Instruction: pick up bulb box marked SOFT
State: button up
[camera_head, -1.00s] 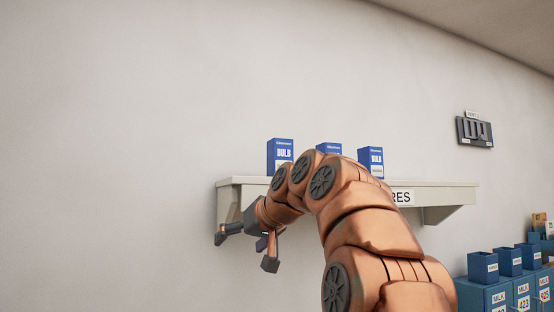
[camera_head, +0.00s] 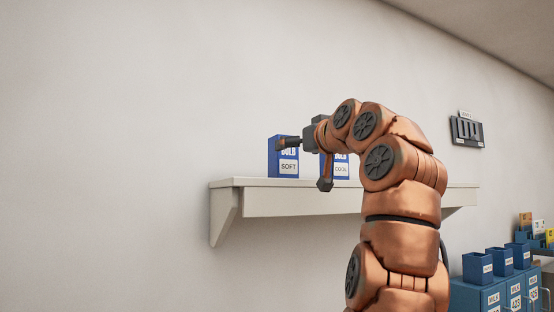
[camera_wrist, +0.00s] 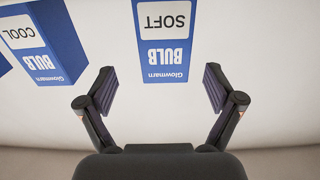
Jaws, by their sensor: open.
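The bulb box marked SOFT (camera_head: 284,165) is blue with a white label and stands upright at the left of the white shelf (camera_head: 300,200). In the wrist view the SOFT box (camera_wrist: 166,50) shows upside down, centred ahead of and between my finger lines. My gripper (camera_head: 302,165) is up at shelf height in front of the boxes; one finger covers the top part of the SOFT box in the head view. In the wrist view my gripper (camera_wrist: 159,92) is open and empty, its fingers apart from the box.
A bulb box marked COOL (camera_head: 340,168) stands close to the right of the SOFT box and shows at the left in the wrist view (camera_wrist: 42,45). My arm hides the right part of the shelf. Blue boxes (camera_head: 490,265) stand at the lower right.

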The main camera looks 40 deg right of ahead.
aim_at(283, 152)
jog(key=shift+a+x, duration=0.25)
jog(key=shift+x, duration=1)
jog(key=p+x, duration=0.2)
jog(key=x, duration=0.3)
jog(key=shift+f, duration=0.15)
jog(key=shift+a, duration=0.1)
jog(key=c, duration=1.3)
